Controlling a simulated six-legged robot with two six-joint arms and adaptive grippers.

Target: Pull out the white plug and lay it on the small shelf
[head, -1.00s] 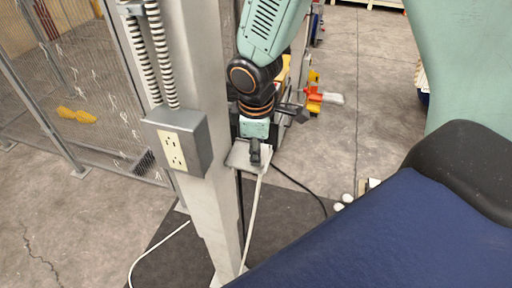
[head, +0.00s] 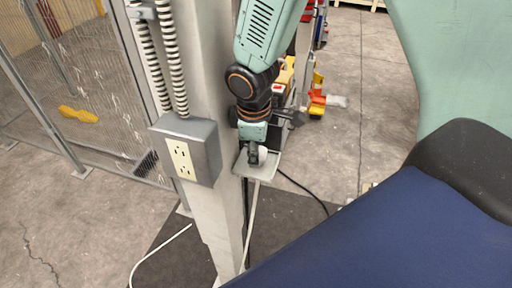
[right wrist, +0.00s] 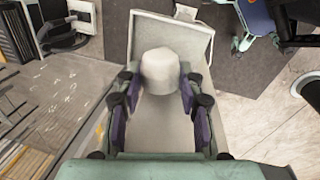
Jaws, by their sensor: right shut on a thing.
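The white plug (right wrist: 162,70) is held between the fingers of my right gripper (right wrist: 160,92) in the right wrist view. In the head view the right gripper (head: 255,156) is over the small grey shelf (head: 272,168) on the post, with the plug (head: 263,155) showing beside its fingers. The shelf (right wrist: 203,40) lies behind the plug in the right wrist view; I cannot tell whether the plug touches it. The outlet box (head: 205,152) is on the post left of the shelf, and its visible sockets look empty. My left gripper is out of view.
The white cord (head: 252,215) hangs down along the metal post (head: 213,215) and loops on the floor. Ribbed conduits (head: 178,75) run into the outlet box from above. A wire mesh fence (head: 90,115) stands at left. A blue surface (head: 390,240) fills the lower right.

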